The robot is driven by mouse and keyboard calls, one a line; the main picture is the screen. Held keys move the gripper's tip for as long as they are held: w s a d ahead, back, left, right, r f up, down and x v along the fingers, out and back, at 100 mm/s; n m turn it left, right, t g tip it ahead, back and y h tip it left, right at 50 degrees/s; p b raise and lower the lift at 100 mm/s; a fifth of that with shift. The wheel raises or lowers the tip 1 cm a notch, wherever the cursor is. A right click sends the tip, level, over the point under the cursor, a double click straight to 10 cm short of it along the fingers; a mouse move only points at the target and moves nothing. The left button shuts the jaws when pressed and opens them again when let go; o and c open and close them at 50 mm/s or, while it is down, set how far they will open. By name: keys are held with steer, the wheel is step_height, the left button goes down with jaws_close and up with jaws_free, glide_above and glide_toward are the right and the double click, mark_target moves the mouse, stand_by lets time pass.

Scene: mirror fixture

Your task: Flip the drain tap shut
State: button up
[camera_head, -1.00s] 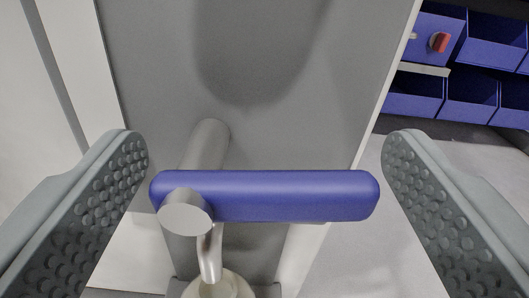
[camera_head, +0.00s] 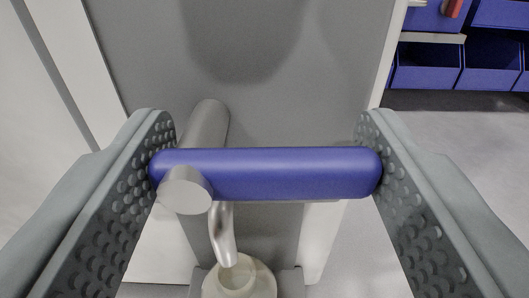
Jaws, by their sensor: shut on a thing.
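The drain tap has a blue lever handle (camera_head: 280,173) lying level across the picture. Its round grey pivot cap (camera_head: 185,190) is at the handle's left end. A grey pipe (camera_head: 207,128) runs from the tap back to the grey panel, and a curved metal spout (camera_head: 222,235) points down below. My gripper (camera_head: 265,165) is shut on the blue handle lengthwise, with the left finger at the pivot end and the right finger at the free end. Both textured finger pads touch the handle's ends.
A pale open-necked container (camera_head: 239,280) stands under the spout. The grey panel (camera_head: 290,110) is close behind the tap. Blue bins (camera_head: 427,65) sit on a rack at the upper right, one with a red item (camera_head: 453,8). Grey floor lies open at the right.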

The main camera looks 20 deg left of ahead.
steer(key=o, duration=1)
steer(key=v, duration=1.7)
steer(key=shift+s+d, duration=0.1)
steer(key=shift+s, duration=0.1)
